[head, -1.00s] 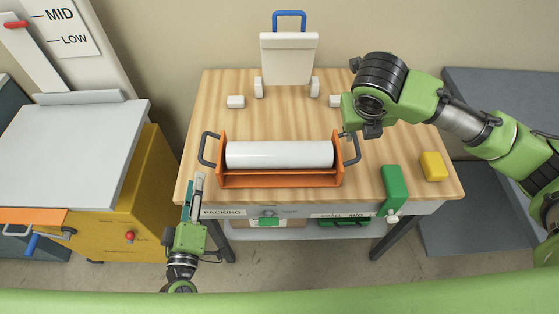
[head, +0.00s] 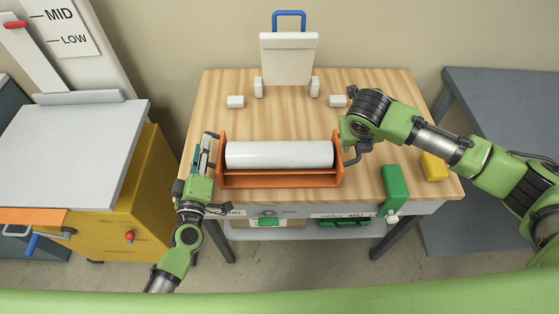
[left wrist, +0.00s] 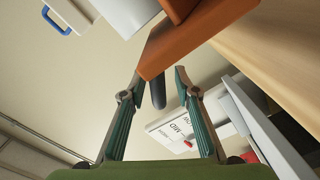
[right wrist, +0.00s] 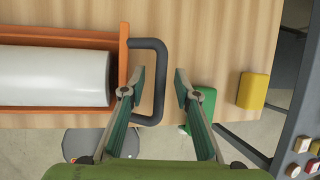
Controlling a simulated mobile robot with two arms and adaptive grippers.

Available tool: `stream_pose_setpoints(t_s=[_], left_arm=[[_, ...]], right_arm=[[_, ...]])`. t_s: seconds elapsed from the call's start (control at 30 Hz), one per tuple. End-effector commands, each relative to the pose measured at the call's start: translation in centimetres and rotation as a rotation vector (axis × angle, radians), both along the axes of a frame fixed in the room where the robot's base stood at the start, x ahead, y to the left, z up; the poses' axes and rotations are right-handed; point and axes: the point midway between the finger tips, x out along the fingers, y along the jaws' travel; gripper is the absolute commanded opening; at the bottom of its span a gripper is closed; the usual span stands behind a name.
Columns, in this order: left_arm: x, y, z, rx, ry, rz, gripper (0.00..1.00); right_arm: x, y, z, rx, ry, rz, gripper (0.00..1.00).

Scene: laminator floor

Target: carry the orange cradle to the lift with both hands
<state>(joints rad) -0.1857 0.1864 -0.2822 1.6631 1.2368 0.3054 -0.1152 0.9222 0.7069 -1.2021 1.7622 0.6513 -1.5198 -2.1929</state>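The orange cradle (head: 280,180) with a white roll (head: 280,155) sits on the wooden table, with a dark handle at each end. My left gripper (head: 206,148) is at the left handle. In the left wrist view that handle (left wrist: 158,93) shows between the open, spread fingers (left wrist: 158,82). My right gripper (head: 347,150) is at the right handle (head: 357,150). In the right wrist view the handle's outer bar (right wrist: 160,85) passes between the open fingers (right wrist: 161,78). The lift (head: 70,145) has a grey top and yellow body, left of the table.
The wooden table (head: 270,110) holds a green block (head: 394,182), a yellow block (head: 433,166) and a white stand (head: 289,60). A scale board marked MID and LOW (head: 75,30) stands behind the lift. A gap separates table and lift.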

Motion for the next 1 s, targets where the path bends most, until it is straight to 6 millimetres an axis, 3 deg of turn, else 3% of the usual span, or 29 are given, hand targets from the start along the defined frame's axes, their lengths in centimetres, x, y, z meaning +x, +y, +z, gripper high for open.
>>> stream_pose_setpoints(t_s=[0.07, 0.17, 0.2, 0.67, 1.0], left_arm=[[0.0, 0.0, 0.0, 0.000, 0.000, 0.000, 0.29], [0.0, 0.0, 0.0, 0.000, 0.000, 0.000, 0.03], [0.0, 0.0, 0.0, 0.000, 0.000, 0.000, 0.00], [0.0, 0.0, 0.5, 0.001, -0.004, 0.001, 0.00], [0.0, 0.0, 2.8, 0.001, -0.004, 0.001, 0.00]], right_arm=[[0.0, 0.0, 0.0, 0.000, 0.000, 0.000, 0.29], [0.0, 0.0, 0.0, 0.000, 0.000, 0.000, 0.03], [0.0, 0.0, 0.0, 0.000, 0.000, 0.000, 0.00], [0.1, 0.0, 0.5, 0.001, -0.004, 0.000, 0.00], [0.1, 0.0, 2.8, 0.001, -0.004, 0.000, 0.00]])
